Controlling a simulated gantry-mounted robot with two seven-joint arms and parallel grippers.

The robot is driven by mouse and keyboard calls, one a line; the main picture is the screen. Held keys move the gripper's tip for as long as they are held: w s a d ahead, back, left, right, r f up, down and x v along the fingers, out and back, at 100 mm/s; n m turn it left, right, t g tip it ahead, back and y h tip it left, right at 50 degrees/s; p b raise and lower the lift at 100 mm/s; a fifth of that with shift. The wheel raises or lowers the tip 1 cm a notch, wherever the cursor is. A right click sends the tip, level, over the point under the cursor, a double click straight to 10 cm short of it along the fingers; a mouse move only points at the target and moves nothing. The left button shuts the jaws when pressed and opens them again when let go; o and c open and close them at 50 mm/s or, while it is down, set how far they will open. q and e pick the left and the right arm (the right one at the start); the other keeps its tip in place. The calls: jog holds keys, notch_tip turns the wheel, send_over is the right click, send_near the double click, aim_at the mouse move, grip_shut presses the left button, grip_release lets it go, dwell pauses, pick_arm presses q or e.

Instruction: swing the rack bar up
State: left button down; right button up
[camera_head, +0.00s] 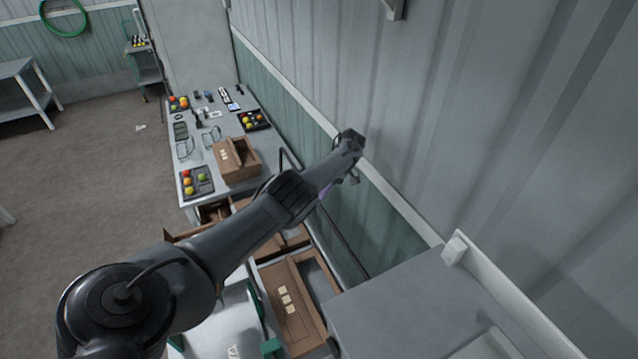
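My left arm comes in from the lower left and reaches across the middle of the view. Its gripper (353,162) is at the far end, in front of the wall, small and seen from behind. I cannot tell whether its fingers are open or shut, or whether it touches anything. A thin dark bar (345,246) runs slantwise along the wall side of the crates, below the gripper; it may be the rack bar. My arm hides part of it. My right gripper is not in view.
A long table (205,152) holds fruit trays (197,183) and an open brown box (237,160). More brown crates (297,307) stand below my arm. A grey cabinet top (410,310) is at lower right. The corrugated wall (470,110) closes off the right; open floor (90,180) lies left.

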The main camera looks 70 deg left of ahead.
pick_arm(q)
jog(key=shift+w+d+f, duration=0.15)
jog(key=shift+w+f, duration=0.15)
jog(key=shift+f, duration=0.25)
jog(key=c, duration=1.1)
grip_release()
jog(key=shift+w+d+r, duration=0.1)
jog(key=shift+w+r, duration=0.05)
jog(key=shift+w, duration=0.05)
jog(key=shift+r, duration=0.15)
